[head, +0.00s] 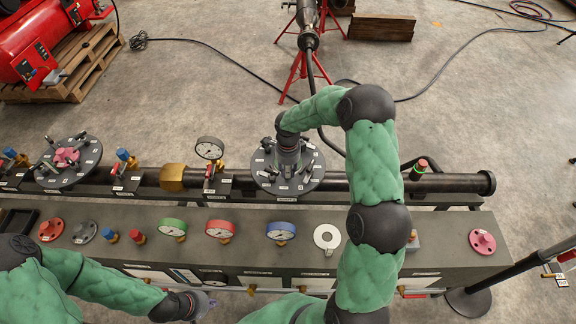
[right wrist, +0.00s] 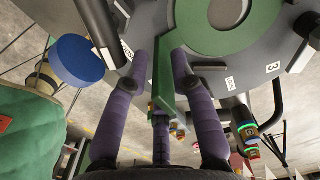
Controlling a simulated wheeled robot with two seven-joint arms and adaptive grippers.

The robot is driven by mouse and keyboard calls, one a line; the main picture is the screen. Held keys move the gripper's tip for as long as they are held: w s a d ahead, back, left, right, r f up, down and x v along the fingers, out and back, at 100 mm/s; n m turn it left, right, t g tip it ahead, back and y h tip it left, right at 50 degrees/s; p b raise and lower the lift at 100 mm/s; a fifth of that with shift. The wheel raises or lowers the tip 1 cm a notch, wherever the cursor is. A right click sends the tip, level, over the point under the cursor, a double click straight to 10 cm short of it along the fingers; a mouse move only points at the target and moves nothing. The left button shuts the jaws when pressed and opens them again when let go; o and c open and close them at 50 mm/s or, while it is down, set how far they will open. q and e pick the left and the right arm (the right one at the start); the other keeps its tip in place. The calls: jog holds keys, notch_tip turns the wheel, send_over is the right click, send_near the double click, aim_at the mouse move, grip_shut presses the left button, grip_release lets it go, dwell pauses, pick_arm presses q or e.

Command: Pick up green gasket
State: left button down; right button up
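The green gasket (right wrist: 225,40) is a flat ring lying on the grey flange (right wrist: 268,72) in the right wrist view, cut off by the top edge. A green tab (right wrist: 165,75) stands at its left side. My right gripper (right wrist: 160,58) is open around this tab, one purple finger on each side, with a narrow gap at the left finger. In the head view my right gripper (head: 289,165) points down over the middle flange (head: 262,178) and hides the gasket. My left gripper (head: 205,303) is low at the left, over the bench's front edge; its fingers are unclear.
A dark pipe (head: 455,183) runs along the bench (head: 110,215). Gauges, including a green-rimmed one (head: 173,229), a white ring (head: 327,238) and a pink ring (head: 482,241) are on the bench. Bolts stand around the middle flange. A blue round part (right wrist: 77,60) is left of my right fingers.

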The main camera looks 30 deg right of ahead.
grip_shut()
jog(key=shift+r, duration=0.1)
